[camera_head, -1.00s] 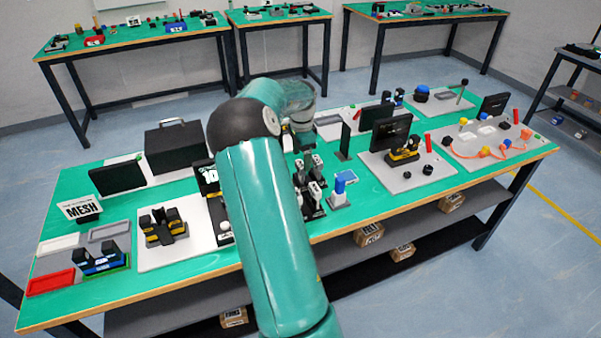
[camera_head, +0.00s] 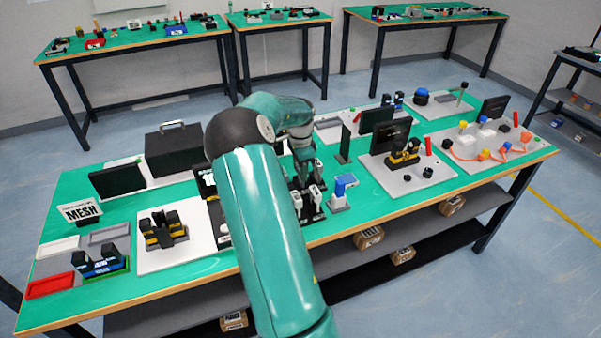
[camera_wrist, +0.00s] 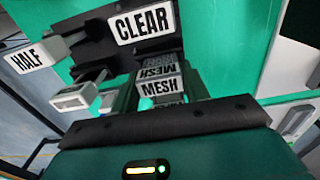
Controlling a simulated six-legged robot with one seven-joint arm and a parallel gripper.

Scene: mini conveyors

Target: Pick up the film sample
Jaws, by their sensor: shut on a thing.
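The film sample appears as a grey piece labelled MESH (camera_wrist: 159,87) in the wrist view, between the fingers of my gripper (camera_wrist: 160,100). My gripper is shut on it. In the head view my gripper (camera_head: 304,172) points down at the dark rack (camera_head: 318,214) near the middle of the bench, and my arm hides part of it. Samples labelled CLEAR (camera_wrist: 144,25) and HALF (camera_wrist: 29,59) show beyond and to the left in the wrist view. I cannot tell whether the held sample is still seated in the rack.
A MESH sign (camera_head: 82,211) stands at the left of the green bench, behind coloured trays such as a red one (camera_head: 50,287). A blue-topped block (camera_head: 342,185) stands close right of the rack. Black screens (camera_head: 391,135) stand farther right.

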